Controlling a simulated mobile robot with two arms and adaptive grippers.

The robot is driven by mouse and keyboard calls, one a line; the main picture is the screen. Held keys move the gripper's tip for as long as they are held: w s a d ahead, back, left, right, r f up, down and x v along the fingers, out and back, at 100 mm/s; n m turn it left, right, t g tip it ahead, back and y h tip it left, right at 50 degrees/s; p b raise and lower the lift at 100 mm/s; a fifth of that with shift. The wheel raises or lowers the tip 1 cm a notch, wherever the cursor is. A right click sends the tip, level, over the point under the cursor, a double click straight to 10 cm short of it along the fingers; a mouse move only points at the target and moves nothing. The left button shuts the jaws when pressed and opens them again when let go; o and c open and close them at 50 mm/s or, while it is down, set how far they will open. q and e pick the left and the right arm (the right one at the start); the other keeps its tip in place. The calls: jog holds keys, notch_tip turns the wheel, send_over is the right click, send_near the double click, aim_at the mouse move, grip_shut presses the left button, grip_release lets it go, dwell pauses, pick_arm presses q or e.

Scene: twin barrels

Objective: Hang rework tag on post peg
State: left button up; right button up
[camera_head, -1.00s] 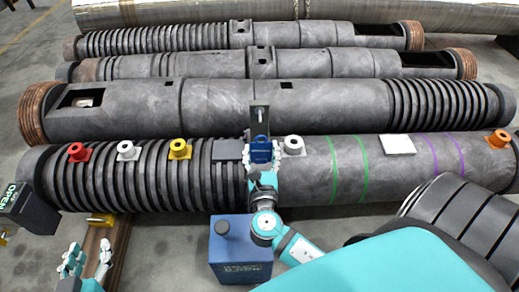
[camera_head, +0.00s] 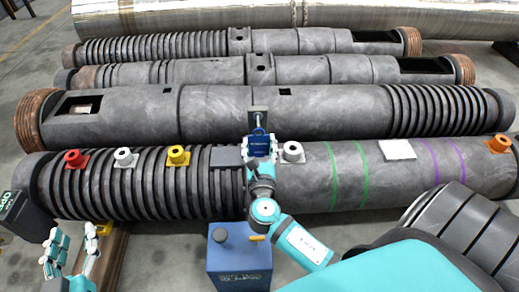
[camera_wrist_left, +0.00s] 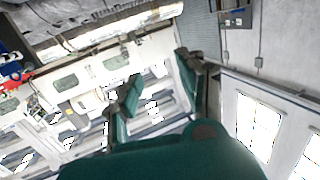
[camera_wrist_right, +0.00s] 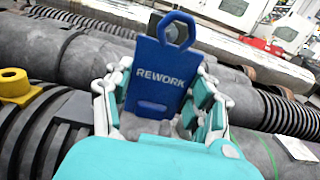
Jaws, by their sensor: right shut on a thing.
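The blue rework tag (camera_head: 259,146) is upright in my right gripper (camera_head: 260,150). In the right wrist view the tag (camera_wrist_right: 160,80) shows the word REWORK and a hexagonal ring at its top. The right gripper's fingers (camera_wrist_right: 160,108) are shut on its lower part from both sides. The post (camera_head: 257,111) is a grey plate with a pale peg (camera_head: 259,122) just above the tag in the head view. I cannot tell whether the ring touches the peg. My left gripper (camera_head: 70,256) is open and empty at the lower left.
The front barrel (camera_head: 300,175) carries red (camera_head: 75,159), white (camera_head: 125,157) and yellow (camera_head: 178,156) fittings, plus a white fitting (camera_head: 292,152) right of the tag. A blue box (camera_head: 240,262) stands below. A black OPEN bin (camera_head: 28,215) is at left. More barrels lie behind.

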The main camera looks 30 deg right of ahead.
jog(key=shift+b+x, duration=0.5)
jog(key=shift+x, duration=1.15)
jog(key=shift+w+d+f, duration=0.25)
jog(key=shift+w+f, duration=0.1)
pick_arm(q)
jog(key=shift+w+d+r+t+h, duration=0.1)
jog(key=shift+d+r+t+h, duration=0.1)
jog(key=shift+r+t, duration=0.4)
jog(key=shift+d+r+t+h, duration=0.1)
jog(key=shift+r+t+h, duration=0.15)
jog(key=shift+r, duration=0.6)
pick_arm(e)
jog(key=shift+w, duration=0.1)
